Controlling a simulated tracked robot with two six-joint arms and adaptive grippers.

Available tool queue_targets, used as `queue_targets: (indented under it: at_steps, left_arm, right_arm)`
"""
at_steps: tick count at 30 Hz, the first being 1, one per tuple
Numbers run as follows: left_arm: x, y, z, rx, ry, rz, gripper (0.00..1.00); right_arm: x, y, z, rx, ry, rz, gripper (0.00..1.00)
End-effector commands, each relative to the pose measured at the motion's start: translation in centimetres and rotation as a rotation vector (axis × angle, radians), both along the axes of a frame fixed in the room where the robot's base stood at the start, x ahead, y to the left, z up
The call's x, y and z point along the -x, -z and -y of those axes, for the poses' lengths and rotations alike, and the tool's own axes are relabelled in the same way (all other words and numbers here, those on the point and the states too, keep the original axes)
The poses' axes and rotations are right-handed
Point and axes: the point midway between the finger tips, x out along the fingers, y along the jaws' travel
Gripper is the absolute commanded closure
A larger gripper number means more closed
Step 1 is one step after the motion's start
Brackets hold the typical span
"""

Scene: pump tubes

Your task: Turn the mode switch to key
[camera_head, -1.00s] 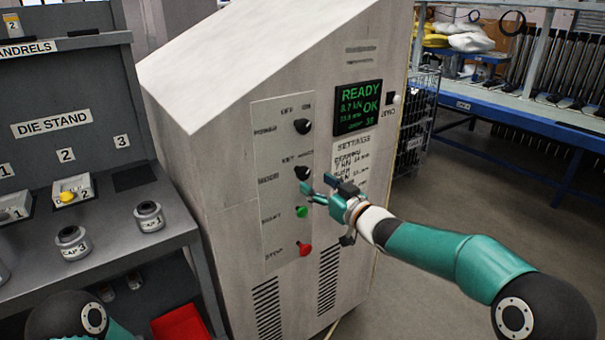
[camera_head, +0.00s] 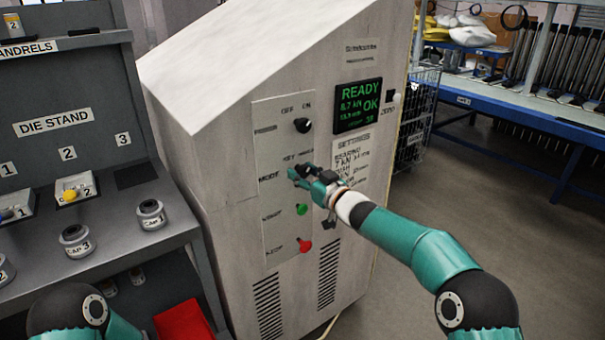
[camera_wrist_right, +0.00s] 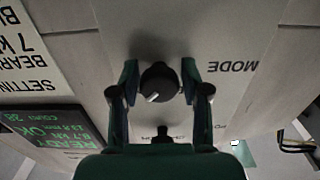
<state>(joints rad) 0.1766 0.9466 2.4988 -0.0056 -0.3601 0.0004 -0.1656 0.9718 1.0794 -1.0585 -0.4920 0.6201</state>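The mode switch is a round black knob (camera_wrist_right: 158,82) with a white pointer mark, on the pale cabinet panel beside the word MODE. In the right wrist view, where lettering is upside down, its mark points to the lower left. My right gripper (camera_wrist_right: 160,80) is open with one finger on each side of the knob. Narrow gaps show between the fingers and the knob. In the head view the right gripper (camera_head: 297,174) is at the panel and mostly hides the knob. My left gripper is out of view; only part of its arm shows at the bottom left.
The power knob (camera_head: 302,125) is above the mode switch. The green start button (camera_head: 302,209) and red stop button (camera_head: 304,246) are below. A lit READY screen (camera_head: 358,106) is to the upper right. The grey die stand (camera_head: 100,235) with cups is on the left.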

Motion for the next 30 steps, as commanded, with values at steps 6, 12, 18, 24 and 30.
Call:
queue_targets:
  at_steps: [6,12,18,24,30]
  left_arm:
    - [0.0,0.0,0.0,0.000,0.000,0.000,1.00]
    - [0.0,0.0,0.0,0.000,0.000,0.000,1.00]
    - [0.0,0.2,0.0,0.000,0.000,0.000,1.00]
    - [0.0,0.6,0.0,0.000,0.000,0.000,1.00]
    - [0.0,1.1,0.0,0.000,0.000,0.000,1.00]
  right_arm:
    - [0.0,0.0,0.0,0.000,0.000,0.000,0.95]
    - [0.0,0.0,-0.1,0.007,-0.001,0.005,0.97]
    - [0.1,0.1,0.0,0.049,-0.001,0.036,0.97]
    - [0.0,0.1,0.1,0.145,-0.001,0.104,0.97]
    - [0.0,0.2,0.1,0.281,-0.001,0.205,0.97]
